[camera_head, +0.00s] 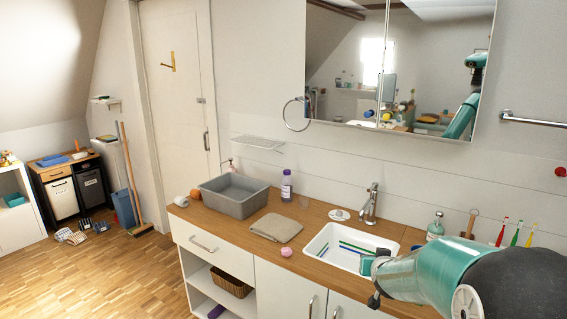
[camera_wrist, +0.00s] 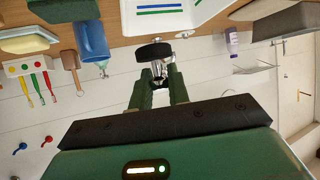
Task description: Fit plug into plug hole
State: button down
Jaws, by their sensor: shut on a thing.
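A white sink basin (camera_head: 330,247) is set in the wooden counter, with blue and green strips showing inside. It also shows at the top of the wrist view (camera_wrist: 203,10). I cannot make out the plug hole in either view. My gripper (camera_wrist: 158,76) is shut on a dark round plug (camera_wrist: 153,51) with a shiny metal part between the fingers. In the wrist view the plug overlaps the counter edge below the basin. In the head view my gripper (camera_head: 372,287) is at the basin's front right, partly hidden by my arm.
A soap bottle (camera_head: 435,227) and several toothbrushes (camera_head: 515,234) stand to the right. A folded cloth (camera_head: 275,228), pink item (camera_head: 286,252) and grey tub (camera_head: 234,194) lie left.

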jog(key=shift+a+f, duration=0.15)
jog(key=shift+a, duration=0.25)
jog(key=s+a+f+y, duration=0.1)
jog(key=s+a+f, duration=0.2)
jog(key=f, duration=0.5)
jog(key=s+a+f+n, duration=0.1)
jog(key=s+a+f, duration=0.2)
jog(key=f, duration=0.4)
jog(key=s+a+f+n+y, duration=0.1)
jog(key=s+a+f, duration=0.2)
jog(key=f, duration=0.5)
jog(key=shift+a+f+y, duration=0.3)
jog(key=shift+a+f, duration=0.05)
jog(key=shift+a, duration=0.1)
jog(key=shift+w+a, duration=0.1)
